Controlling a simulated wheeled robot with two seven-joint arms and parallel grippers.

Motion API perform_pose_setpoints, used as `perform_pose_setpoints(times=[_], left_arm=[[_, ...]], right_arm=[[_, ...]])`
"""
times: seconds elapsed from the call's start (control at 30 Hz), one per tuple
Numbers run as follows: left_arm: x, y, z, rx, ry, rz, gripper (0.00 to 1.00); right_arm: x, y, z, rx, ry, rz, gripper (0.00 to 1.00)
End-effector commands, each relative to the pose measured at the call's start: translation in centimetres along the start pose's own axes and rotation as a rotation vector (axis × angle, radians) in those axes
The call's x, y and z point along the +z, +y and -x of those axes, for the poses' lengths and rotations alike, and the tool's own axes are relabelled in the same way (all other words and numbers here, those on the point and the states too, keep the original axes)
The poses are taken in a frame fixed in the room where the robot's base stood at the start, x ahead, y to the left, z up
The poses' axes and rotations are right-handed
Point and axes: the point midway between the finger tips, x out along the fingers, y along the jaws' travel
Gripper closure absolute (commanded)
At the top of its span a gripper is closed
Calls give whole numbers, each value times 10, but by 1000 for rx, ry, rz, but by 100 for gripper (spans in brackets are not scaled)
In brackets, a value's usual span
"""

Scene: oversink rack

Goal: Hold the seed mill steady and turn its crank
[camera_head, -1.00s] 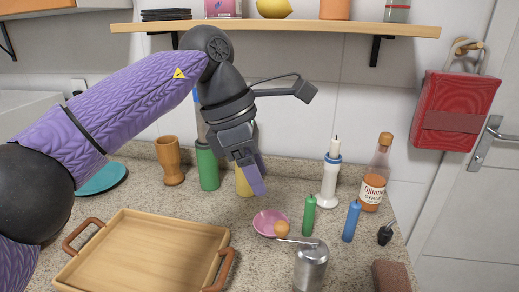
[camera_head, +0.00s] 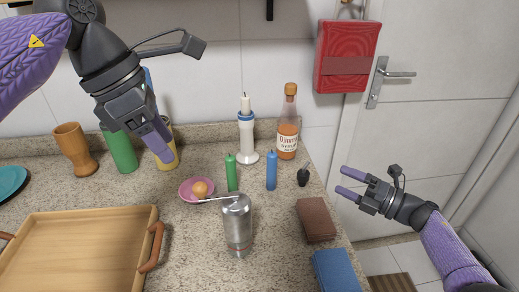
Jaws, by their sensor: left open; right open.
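The seed mill (camera_head: 237,224) is a silver metal cylinder standing upright on the speckled counter. Its crank (camera_head: 217,198) is a thin arm reaching left from the top, with a round orange-brown knob (camera_head: 200,189) at its end, in front of the pink bowl in this view. My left gripper (camera_head: 160,150) hangs above the back of the counter, left of and behind the mill, apart from it. Its fingers overlap in this view. My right gripper (camera_head: 345,182) is open and empty at the right, beyond the counter's right edge, its fingers pointing left. Neither touches the mill.
A wooden tray (camera_head: 70,216) lies left of the mill. A pink bowl (camera_head: 186,196), green candle (camera_head: 232,173), blue candle (camera_head: 271,170), candlestick (camera_head: 247,140) and syrup bottle (camera_head: 288,130) stand behind it. A brown block (camera_head: 316,220) and blue block (camera_head: 340,270) lie right.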

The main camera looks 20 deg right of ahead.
Motion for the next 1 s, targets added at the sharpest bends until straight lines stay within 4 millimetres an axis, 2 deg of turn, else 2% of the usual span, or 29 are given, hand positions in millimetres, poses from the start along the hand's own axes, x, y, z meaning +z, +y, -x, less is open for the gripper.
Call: perform_pose_setpoints(times=[0.03, 0.1, 0.2, 0.3, 0.37, 0.43, 0.5, 0.6, 0.7, 0.77, 0.87, 1.0], left_arm=[[0, 0, 0, 0, 0, 0, 41], [0, 0, 0, 0, 0, 0, 41], [0, 0, 0, 0, 0, 0, 41], [0, 0, 0, 0, 0, 0, 41], [0, 0, 0, 0, 0, 0, 41], [0, 0, 0, 0, 0, 0, 41], [0, 0, 0, 0, 0, 0, 41], [0, 0, 0, 0, 0, 0, 41], [0, 0, 0, 0, 0, 0, 41], [0, 0, 0, 0, 0, 0, 41], [0, 0, 0, 0, 0, 0, 41], [0, 0, 0, 0, 0, 0, 41]], right_arm=[[-10, 12, -33, 37, 91, 56, 0], [-29, 30, -78, 80, 244, 162, 0], [-55, 64, -130, 127, 465, 359, 0], [-76, 98, -165, 154, 689, 604, 0], [-92, 117, -177, 187, 859, 817, 0], [-118, 135, -182, 292, 1135, 1155, 0], [-136, 145, -176, 448, 1427, 1464, 0], [-143, 155, -165, 643, 1734, 1715, 0], [-142, 162, -158, 766, 1915, 1817, 0], [-142, 162, -155, 804, 1967, 1838, 0], [-150, 151, -152, 825, 1991, 1843, 0], [-170, 124, -148, 823, 1986, 1842, 0]])
